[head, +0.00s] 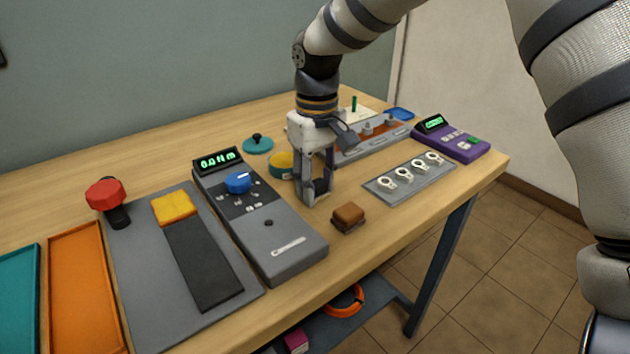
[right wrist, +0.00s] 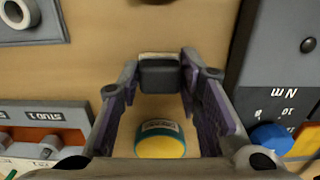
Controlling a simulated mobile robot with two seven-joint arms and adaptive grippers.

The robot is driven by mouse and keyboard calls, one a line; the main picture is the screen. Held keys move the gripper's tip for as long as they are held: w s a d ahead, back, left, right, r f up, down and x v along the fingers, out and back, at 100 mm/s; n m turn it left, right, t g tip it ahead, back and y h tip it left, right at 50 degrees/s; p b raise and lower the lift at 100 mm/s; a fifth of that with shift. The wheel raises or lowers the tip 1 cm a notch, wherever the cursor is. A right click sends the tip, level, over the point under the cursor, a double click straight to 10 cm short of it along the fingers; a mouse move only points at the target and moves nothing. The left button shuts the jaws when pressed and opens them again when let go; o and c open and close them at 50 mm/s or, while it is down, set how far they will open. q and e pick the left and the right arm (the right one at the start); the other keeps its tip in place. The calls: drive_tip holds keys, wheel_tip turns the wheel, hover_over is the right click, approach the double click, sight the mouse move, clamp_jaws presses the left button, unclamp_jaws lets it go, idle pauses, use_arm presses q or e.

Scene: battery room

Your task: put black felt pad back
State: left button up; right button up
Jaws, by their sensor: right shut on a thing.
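My right gripper (head: 315,192) points down over the table between the grey meter and the plate of ring terminals. It is shut on a small dark block, which looks like the black felt pad (right wrist: 160,74). In the right wrist view the pad sits between the fingertips (right wrist: 160,80), with a pale strip along its far edge. In the head view the fingers partly hide it; whether it touches the table I cannot tell. A brown block (head: 348,217) lies on the table, in front of the gripper. My left gripper is not in view.
The grey meter (head: 285,262) with a blue knob stands left of the gripper. A yellow-and-teal tin (head: 281,170) and teal lid (head: 258,146) are behind. The terminal plate (head: 385,193) and purple device (head: 463,146) stand right.

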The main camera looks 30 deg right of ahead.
sight(316, 183)
drive_tip(key=o, duration=1.1)
drive_tip(key=shift+o, duration=0.2)
wheel_tip(316, 183, up, 12)
drive_tip(key=shift+r, duration=0.15)
